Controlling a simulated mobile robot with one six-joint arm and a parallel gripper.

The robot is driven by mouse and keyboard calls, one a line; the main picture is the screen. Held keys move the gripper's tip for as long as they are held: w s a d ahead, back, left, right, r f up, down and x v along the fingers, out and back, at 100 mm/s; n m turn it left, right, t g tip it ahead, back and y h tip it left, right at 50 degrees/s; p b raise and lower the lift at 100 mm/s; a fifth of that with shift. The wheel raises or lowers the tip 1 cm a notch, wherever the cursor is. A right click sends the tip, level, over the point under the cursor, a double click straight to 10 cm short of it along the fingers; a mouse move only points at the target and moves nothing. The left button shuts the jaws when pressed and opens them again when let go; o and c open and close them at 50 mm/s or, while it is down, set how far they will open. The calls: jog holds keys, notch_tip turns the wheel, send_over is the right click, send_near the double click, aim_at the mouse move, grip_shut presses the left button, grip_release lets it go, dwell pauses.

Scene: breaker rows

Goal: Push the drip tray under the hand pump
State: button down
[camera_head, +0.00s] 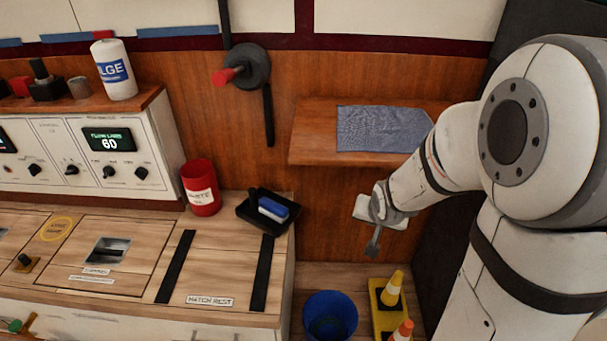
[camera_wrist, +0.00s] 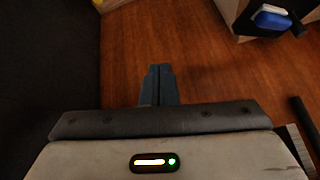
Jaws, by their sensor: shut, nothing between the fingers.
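The black drip tray (camera_head: 247,212) sits at the back right corner of the wooden counter, with a blue block-like object (camera_head: 272,208) in it. The tray also shows at the top right of the wrist view (camera_wrist: 243,24). What looks like the hand pump (camera_head: 248,66) is a dark round wall fitting with a red-ended handle; a black pipe hangs below it, above and slightly behind the tray. My gripper (camera_head: 373,243) is shut and empty, pointing down, well right of the tray and apart from it. Its closed fingers show in the wrist view (camera_wrist: 158,85).
A red waste cup (camera_head: 201,190) stands left of the tray. A wooden shelf (camera_head: 312,140) with a grey-blue cloth (camera_head: 380,130) is above my gripper. The space between tray and gripper looks clear.

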jog(key=w+a+f+m+t+y, duration=0.1)
jog(key=w+f+t, duration=0.1)
jog(key=w+f, duration=0.4)
jog(key=m+t+y+b, duration=0.6)
jog(key=m+t+y, duration=0.1)
jog(key=m+t, duration=0.1)
send_near(297, 214)
jog(key=w+d, duration=0.1)
jog(key=w, duration=0.4)
jog(key=shift+w+a+f+b, duration=0.15)
jog(key=shift+a+b, duration=0.1)
jog(key=shift+a, duration=0.35)
jog(key=shift+w+a+f+b, duration=0.1)
jog(key=shift+a+b, duration=0.1)
jog(key=shift+a, duration=0.35)
jog(key=shift+w+a+r, duration=0.15)
jog(key=shift+w+a, duration=0.05)
jog(key=shift+a, duration=0.3)
jog(key=shift+a, duration=0.1)
